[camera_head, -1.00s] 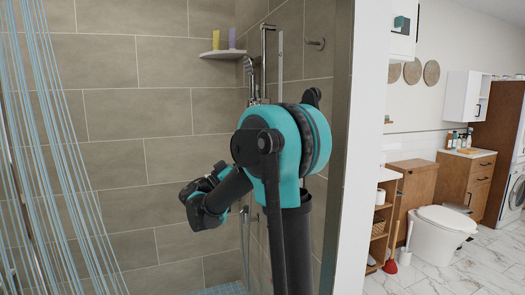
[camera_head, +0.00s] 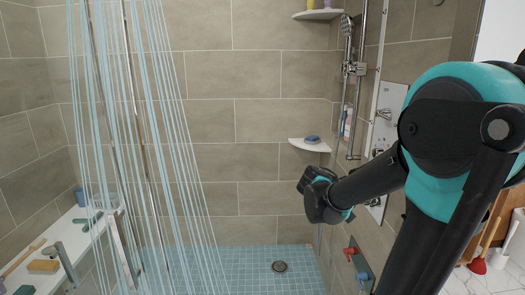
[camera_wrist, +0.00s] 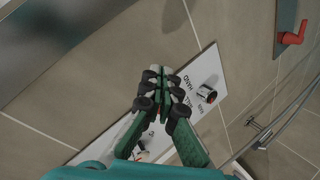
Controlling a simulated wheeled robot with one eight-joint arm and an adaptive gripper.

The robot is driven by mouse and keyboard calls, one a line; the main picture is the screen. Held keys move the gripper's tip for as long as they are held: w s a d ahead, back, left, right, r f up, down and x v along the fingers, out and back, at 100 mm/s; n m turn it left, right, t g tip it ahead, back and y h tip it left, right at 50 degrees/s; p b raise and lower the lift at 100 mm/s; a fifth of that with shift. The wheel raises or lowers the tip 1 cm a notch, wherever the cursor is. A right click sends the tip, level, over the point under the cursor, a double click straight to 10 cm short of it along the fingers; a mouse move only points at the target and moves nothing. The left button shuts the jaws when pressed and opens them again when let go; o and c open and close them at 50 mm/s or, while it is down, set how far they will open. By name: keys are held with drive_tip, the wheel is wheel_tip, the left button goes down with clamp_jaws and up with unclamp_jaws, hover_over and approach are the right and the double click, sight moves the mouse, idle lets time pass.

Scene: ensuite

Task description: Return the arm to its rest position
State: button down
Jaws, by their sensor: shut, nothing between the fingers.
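My arm, teal and black, rises at the right of the head view and bends at a large teal joint. Its lower part reaches left and slightly down into the shower. At its end is my gripper (camera_head: 312,192), held in the air in front of the tiled wall. In the wrist view my gripper (camera_wrist: 160,78) shows dark green fingers brought together, shut and empty. Behind the fingers is a white shower panel (camera_wrist: 212,64) with a round knob. I cannot tell the exact gap between fingers and panel.
A shower rail (camera_head: 357,100) and wall panel (camera_head: 388,135) stand at the right.

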drive_tip(key=s+a+f+n+y, duration=0.3)
drive_tip(key=s+a+f+y, duration=0.3)
drive_tip(key=a+f, duration=0.2)
drive_tip(key=s+a+f+n+t+y, duration=0.1)
drive_tip(key=s+a+f+n+y, duration=0.2)
drive_tip(key=s+a+f+y, duration=0.2)
drive_tip(key=a+f+y, duration=0.1)
drive_tip(key=a+f, duration=0.2)
drive_tip(key=f, duration=0.2)
drive_tip(key=shift+s+a+f+y, duration=0.35)
drive_tip(key=shift+f+y, duration=0.05)
